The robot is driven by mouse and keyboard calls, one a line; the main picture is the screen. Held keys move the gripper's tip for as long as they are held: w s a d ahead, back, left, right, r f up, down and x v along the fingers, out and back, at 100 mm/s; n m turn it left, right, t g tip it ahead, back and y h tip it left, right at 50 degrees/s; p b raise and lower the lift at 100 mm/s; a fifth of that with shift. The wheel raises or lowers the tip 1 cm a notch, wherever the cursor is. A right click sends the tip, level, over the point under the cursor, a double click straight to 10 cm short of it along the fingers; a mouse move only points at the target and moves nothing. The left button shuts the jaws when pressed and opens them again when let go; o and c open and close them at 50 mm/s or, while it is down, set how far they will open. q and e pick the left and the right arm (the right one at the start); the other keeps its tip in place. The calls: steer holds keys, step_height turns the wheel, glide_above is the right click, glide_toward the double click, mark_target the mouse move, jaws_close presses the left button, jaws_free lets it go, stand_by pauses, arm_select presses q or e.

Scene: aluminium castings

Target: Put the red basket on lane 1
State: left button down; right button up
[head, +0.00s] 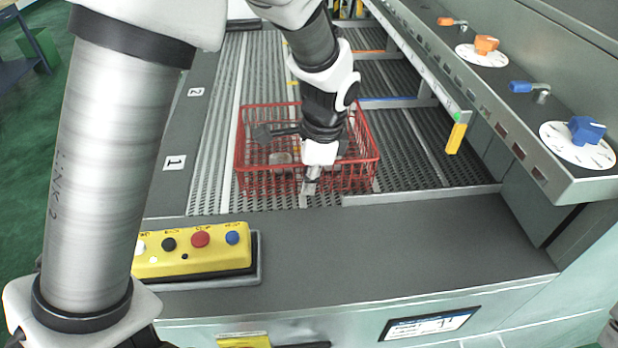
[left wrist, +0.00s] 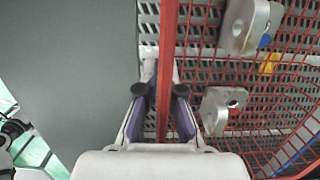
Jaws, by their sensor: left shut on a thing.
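The red basket (head: 262,182) is a wire mesh basket with castings inside. In the head view it is at the near end of the perforated belts, beside the label 1 plate (head: 174,162). My left gripper (head: 306,190) is at its front wall. In the left wrist view the fingers (left wrist: 161,100) are shut on the basket's red rim (left wrist: 169,35), one on each side. Two grey castings (left wrist: 222,108) show inside the basket there. Whether the basket rests on the belt or hangs just above it, I cannot tell. My right gripper is not in view.
A yellow button box (head: 195,254) stands on the grey front ledge (head: 400,240). A label 2 plate (head: 196,92) is farther back. At the right, a metal rail with a yellow end (head: 456,138) and a panel with orange and blue knobs (head: 586,130) border the belts.

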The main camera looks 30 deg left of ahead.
arm_select(q)
steer(key=c, duration=1.3)
jaws_free()
steer(key=shift+w, duration=0.15)
steer(key=r, duration=0.4)
steer(key=d+r, duration=0.1)
steer(key=r, duration=0.7)
steer(key=shift+w+d+b, duration=0.3)
steer(key=shift+w+b, duration=0.1)
